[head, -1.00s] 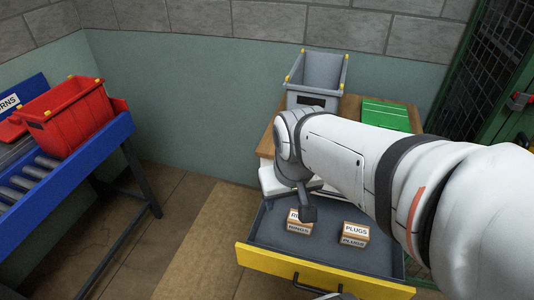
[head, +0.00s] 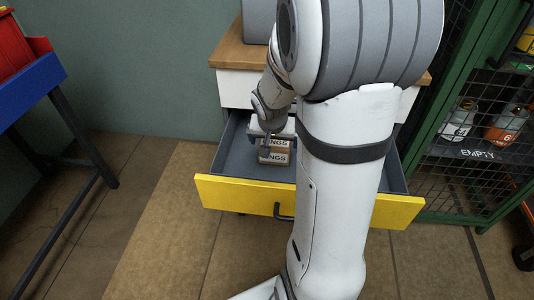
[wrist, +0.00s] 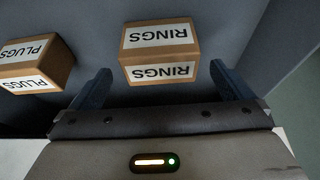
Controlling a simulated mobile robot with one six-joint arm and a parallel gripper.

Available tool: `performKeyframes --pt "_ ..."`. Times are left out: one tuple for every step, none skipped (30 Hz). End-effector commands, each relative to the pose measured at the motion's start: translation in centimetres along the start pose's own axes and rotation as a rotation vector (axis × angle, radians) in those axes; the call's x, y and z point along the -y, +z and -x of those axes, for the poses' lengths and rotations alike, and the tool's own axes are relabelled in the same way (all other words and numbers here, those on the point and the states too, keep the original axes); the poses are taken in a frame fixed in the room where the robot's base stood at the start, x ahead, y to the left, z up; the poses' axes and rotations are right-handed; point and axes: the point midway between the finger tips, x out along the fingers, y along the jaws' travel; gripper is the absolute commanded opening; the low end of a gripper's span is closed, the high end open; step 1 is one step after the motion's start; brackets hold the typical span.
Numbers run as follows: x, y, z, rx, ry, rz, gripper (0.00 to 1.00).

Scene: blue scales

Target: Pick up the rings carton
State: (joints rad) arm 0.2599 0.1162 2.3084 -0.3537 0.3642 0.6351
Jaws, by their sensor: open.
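The rings carton (head: 275,155) is a small brown box with white RINGS labels, lying in the open drawer (head: 228,152). In the wrist view the rings carton (wrist: 160,52) sits ahead of my gripper (wrist: 160,82), roughly centred between its two fingers. My gripper is open and its fingers stand apart on either side of the carton's near face. In the head view my gripper (head: 268,140) is at the carton and partly covers it. I cannot tell whether a finger touches it.
A plugs carton (wrist: 35,65) lies to the left in the wrist view; my arm hides it in the head view. The drawer has a yellow front (head: 240,195).

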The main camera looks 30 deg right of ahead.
Motion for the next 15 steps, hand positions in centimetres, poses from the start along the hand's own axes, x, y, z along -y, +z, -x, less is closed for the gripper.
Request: performKeyframes --pt "0.0 0.1 -0.7 0.001 0.001 -0.003 1.0" --pt "0.0 0.1 -1.0 0.001 0.001 -0.004 1.0" --pt "-0.1 0.1 -1.4 0.001 0.001 -0.004 1.0" --pt "0.0 0.0 -1.8 0.0 0.001 -0.004 1.0" --pt "0.0 0.0 -2.1 0.0 0.001 -0.004 1.0" --pt "-0.1 0.0 -2.6 0.001 0.001 -0.004 1.0" --pt "-0.1 0.0 -2.9 0.001 0.001 -0.004 1.0" --pt "-0.1 0.0 -3.1 0.001 0.001 -0.004 1.0" --pt "-0.1 -0.1 -3.3 0.001 0.001 -0.004 1.0" --pt "-0.1 -0.1 -3.5 0.001 0.001 -0.005 1.0" --pt "-0.1 -0.1 -3.8 0.001 0.001 -0.005 1.0" --pt "-0.1 -0.2 -4.3 0.002 0.001 -0.005 1.0" --pt "-0.1 -0.3 -4.7 0.002 0.001 -0.005 1.0" --pt "0.0 -0.4 -5.2 0.001 0.001 -0.006 1.0" --pt "0.0 -0.5 -5.8 0.001 0.001 -0.006 1.0"
